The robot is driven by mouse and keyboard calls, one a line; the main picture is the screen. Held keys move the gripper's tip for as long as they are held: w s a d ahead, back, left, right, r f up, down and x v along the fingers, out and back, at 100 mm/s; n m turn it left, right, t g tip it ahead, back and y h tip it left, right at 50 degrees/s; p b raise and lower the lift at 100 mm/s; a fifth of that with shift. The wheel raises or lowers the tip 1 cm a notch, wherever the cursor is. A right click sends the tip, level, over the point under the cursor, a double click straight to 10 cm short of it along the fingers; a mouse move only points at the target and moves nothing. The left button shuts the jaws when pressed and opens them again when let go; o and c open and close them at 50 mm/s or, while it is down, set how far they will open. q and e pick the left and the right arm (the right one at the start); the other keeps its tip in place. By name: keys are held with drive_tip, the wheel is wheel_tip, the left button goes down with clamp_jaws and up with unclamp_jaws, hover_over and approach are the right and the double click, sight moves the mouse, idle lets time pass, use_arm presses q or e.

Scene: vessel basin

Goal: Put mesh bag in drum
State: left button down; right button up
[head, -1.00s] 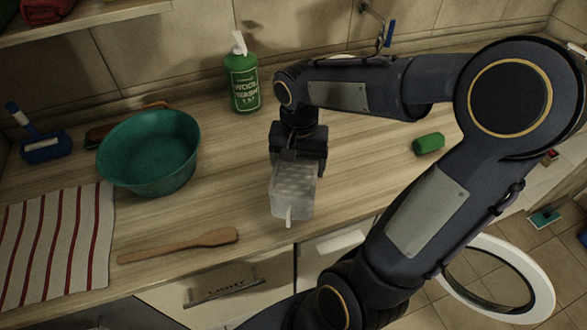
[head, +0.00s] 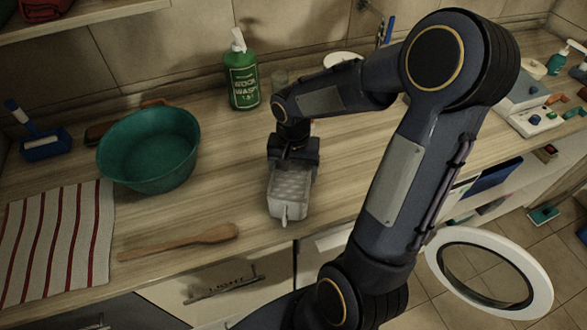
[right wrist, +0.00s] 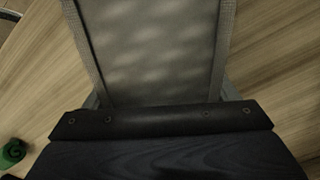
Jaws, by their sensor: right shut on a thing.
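The mesh bag (head: 290,187) is pale, with a grid-like weave and a small white tab at its near end. My right gripper (head: 292,163) is shut on its far end, over the front part of the counter. In the right wrist view the bag (right wrist: 155,50) stretches away from the gripper (right wrist: 160,120) above the wood. I cannot tell whether the bag touches the counter. A round white door ring (head: 543,285) stands open at the lower right. The drum itself is not visible; my right arm covers part of that area. My left gripper is not in view.
A teal basin (head: 150,150), green bottle (head: 243,82), wooden spoon (head: 180,243) and striped towel (head: 55,240) lie left of the bag. A green object (right wrist: 12,153) shows in the right wrist view. Bottles and small items crowd the counter's far right.

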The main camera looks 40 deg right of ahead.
drive_tip(key=o, duration=1)
drive_tip(key=shift+o, duration=0.2)
drive_tip(key=shift+r, duration=0.1)
wheel_tip(320, 180, up, 12)
drive_tip(key=shift+f, duration=0.1)
drive_tip(key=s+a+n+t, duration=0.1)
drive_tip(key=s, duration=0.1)
drive_tip(key=s+a+n+t+y, duration=0.1)
drive_tip(key=s+a, duration=0.1)
drive_tip(key=s, duration=0.1)
drive_tip(key=s+a+r+n+t+y, duration=0.1)
drive_tip(key=s+a+n, duration=0.1)
drive_tip(key=s, duration=0.1)
drive_tip(key=shift+a, duration=0.15)
drive_tip(key=s+a+f+n+t+y, duration=0.1)
drive_tip(key=s+a+f+n+t, duration=0.1)
drive_tip(key=s+a, duration=0.3)
drive_tip(key=shift+s+n+t+y, duration=0.15)
drive_tip(key=shift+n+t+y, duration=0.2)
drive_tip(key=shift+n, duration=0.45)
